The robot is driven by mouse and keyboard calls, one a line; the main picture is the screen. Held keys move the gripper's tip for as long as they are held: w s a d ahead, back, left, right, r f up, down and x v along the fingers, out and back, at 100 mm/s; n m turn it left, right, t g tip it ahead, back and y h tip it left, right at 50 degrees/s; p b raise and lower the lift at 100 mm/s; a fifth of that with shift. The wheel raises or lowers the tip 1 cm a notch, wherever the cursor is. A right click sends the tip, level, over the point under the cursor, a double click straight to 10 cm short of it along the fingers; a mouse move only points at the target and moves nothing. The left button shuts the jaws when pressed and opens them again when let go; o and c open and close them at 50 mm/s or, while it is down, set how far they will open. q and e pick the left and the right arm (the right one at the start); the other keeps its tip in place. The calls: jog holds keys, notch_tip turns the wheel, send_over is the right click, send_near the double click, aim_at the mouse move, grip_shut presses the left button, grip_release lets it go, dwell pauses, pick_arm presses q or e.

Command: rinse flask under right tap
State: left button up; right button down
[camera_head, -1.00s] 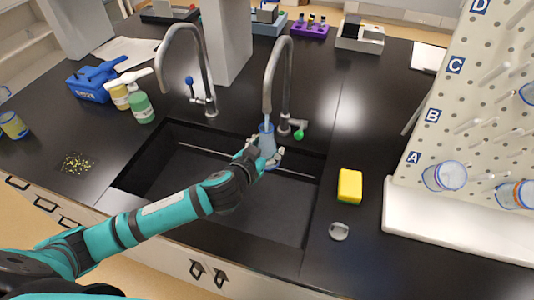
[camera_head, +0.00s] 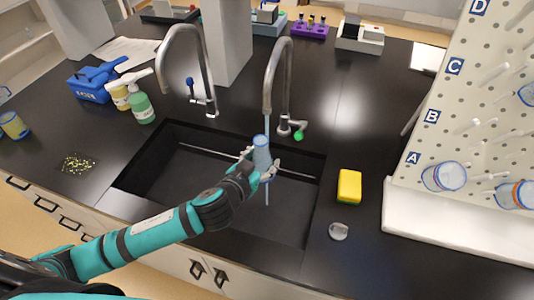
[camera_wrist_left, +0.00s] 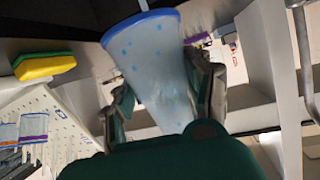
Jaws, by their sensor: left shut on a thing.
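The flask (camera_head: 262,156) is pale blue and translucent, with a blue rim. My left gripper (camera_head: 266,172) is shut on it and holds it over the sink, below the right tap (camera_head: 276,75). A thin stream of water (camera_head: 267,122) falls from this tap, close by the flask, and shows again below the gripper. I cannot tell whether the water touches the flask. In the left wrist view the flask (camera_wrist_left: 154,72) sits between the two fingers (camera_wrist_left: 165,92), with blue dots on its wall. The right tap has a green handle (camera_head: 298,134). My right gripper is not in view.
The black sink (camera_head: 160,150) is set in a dark counter. The left tap (camera_head: 189,40) has a blue handle. A yellow sponge (camera_head: 349,185) and a small clear object (camera_head: 339,231) lie right of the sink. A pegboard rack (camera_head: 470,110) stands at the right, spray bottles (camera_head: 140,106) at the left.

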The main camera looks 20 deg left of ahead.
aim_at(260, 167)
pick_arm(q)
jog(key=shift+s, duration=0.75)
jog(key=shift+p+v, duration=0.55)
jog(key=shift+v, duration=0.85)
jog(key=shift+d+r+p+v, duration=0.1)
jog(key=shift+d+p+v, duration=0.1)
jog(key=shift+v, duration=0.6)
jog(key=shift+d+r+p+v, duration=0.1)
jog(key=shift+d+p+v, duration=0.05)
jog(key=shift+v, duration=0.65)
jog(key=shift+d+r+p+v, duration=0.1)
jog(key=shift+d+p+v, duration=0.1)
jog(key=shift+v, duration=0.6)
jog(key=o, duration=0.8)
jog(key=shift+f, duration=0.1)
grip_shut()
jog(key=shift+w+a, duration=0.1)
